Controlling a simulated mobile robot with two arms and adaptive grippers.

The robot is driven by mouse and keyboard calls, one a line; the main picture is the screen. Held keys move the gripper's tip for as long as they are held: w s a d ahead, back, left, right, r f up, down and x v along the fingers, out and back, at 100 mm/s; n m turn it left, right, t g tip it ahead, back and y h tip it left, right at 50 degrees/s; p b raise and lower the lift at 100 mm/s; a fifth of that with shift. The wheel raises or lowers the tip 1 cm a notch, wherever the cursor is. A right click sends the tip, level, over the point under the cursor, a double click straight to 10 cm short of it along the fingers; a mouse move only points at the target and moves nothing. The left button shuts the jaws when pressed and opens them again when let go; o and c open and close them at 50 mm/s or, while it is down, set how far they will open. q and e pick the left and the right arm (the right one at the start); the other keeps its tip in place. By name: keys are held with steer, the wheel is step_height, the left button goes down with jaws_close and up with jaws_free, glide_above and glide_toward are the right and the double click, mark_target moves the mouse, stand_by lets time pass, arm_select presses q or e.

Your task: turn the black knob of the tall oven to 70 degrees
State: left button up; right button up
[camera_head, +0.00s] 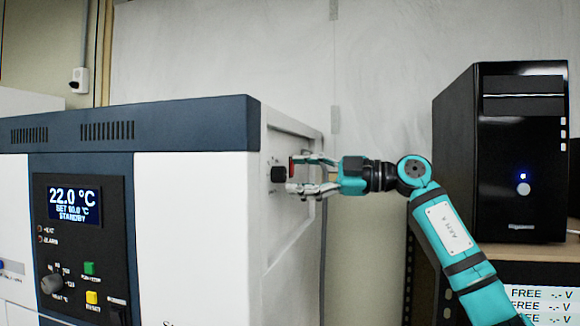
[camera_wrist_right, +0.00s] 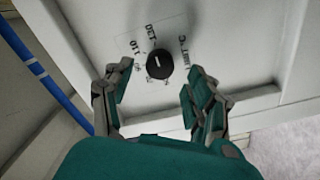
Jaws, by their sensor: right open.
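The oven (camera_head: 190,215) is a large white and dark blue cabinet at left. Its black knob (camera_head: 278,174) sits on the right side wall; it also shows in the right wrist view (camera_wrist_right: 159,64), with a white pointer line and a printed scale reading LIMIT °C around it. My right gripper (camera_head: 293,178) is open just off the side wall at the knob. In the wrist view its fingers (camera_wrist_right: 160,76) stand on either side of the knob, apart from it. My left gripper is out of view.
The front panel has a display (camera_head: 74,201) reading 22.0 °C, SET 90.0 °C, STANDBY, and a grey dial (camera_head: 52,283). A black computer tower (camera_head: 520,150) stands at right on a shelf. A blue cable (camera_wrist_right: 45,75) runs at left in the wrist view.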

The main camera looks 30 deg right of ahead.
mark_target(279, 175)
steer(key=shift+p+x, duration=0.3)
steer(key=shift+x, duration=1)
steer(key=c, duration=1.1)
steer(key=shift+c, duration=0.2)
